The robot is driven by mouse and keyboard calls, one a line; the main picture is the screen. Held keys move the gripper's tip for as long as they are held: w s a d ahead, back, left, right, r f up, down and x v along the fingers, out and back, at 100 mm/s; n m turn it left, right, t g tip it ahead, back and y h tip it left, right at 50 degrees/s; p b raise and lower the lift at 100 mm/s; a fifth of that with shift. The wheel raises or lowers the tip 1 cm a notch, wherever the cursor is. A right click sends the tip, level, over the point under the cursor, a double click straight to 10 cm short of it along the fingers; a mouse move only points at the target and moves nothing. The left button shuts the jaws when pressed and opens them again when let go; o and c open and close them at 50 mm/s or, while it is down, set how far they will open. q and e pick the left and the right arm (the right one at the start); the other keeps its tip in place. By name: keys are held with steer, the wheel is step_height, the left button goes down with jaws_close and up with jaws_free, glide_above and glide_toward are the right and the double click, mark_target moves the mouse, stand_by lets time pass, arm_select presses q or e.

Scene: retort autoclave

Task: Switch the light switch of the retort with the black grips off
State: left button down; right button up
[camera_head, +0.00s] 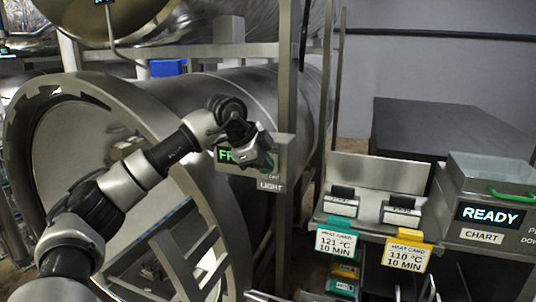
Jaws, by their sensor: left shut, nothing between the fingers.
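A large steel retort (264,88) lies on its side with a round open end ring (118,92) toward me. A small control panel (284,152) is on the post at its right, with a green display reading "FR" and a "LIGHT" label (271,185) below it. My left gripper (266,160) is in front of this panel, shut and empty. It covers part of the display and the area above the label, so the light switch is hidden. I cannot tell whether the gripper touches the panel. No black grips on the retort can be made out. My right gripper is not in view.
A second retort (105,18) sits above. At right are a shelf (375,172) with two black-topped holders, a teal heat card (338,243), a yellow heat card (408,255), and a chart box (490,215) reading "READY". A dark block (440,125) stands behind.

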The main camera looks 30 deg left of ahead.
arm_select(q)
steer(key=shift+w+a+f+p, duration=0.1)
steer(key=shift+w+p, duration=0.1)
steer(key=shift+w, duration=0.35)
steer(key=shift+w+a+f+p, duration=0.1)
steer(key=shift+w+p, duration=0.05)
steer(key=shift+w, duration=0.4)
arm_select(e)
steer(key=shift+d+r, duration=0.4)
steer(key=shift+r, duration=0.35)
